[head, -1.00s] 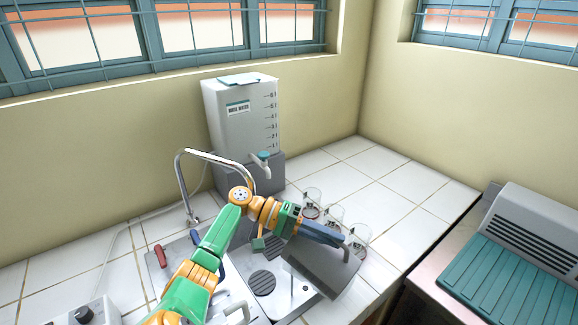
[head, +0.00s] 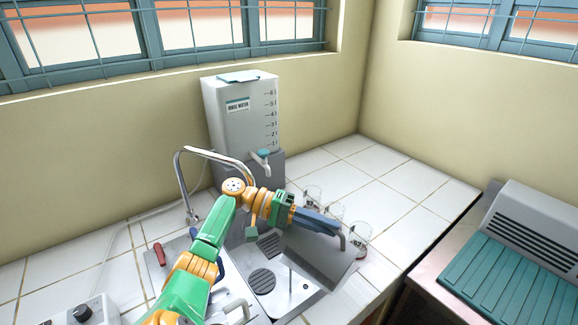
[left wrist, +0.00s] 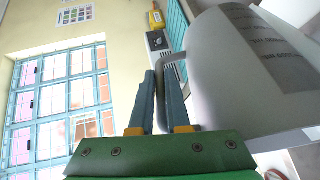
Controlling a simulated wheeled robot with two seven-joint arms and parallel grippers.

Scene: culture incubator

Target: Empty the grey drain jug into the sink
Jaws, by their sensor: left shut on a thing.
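The grey drain jug (head: 318,258) is in the head view, held over the sink (head: 292,298) and tilted well over on its side. My left gripper (head: 335,229) is shut on the jug's handle (head: 343,242). In the left wrist view, the fingers (left wrist: 160,100) close around the curved handle, and the jug's pale body with a printed label (left wrist: 262,45) fills the upper right. A thin pale streak shows in the sink below the jug; I cannot tell whether it is liquid. The jug's inside is hidden. My right gripper is in neither view.
A curved metal tap (head: 182,172) stands left of my forearm. A white water tank (head: 240,115) with a spigot stands behind. Glass vessels (head: 357,236) stand close to the right of the gripper. A teal ribbed mat (head: 520,280) lies at far right. The back right tiles are clear.

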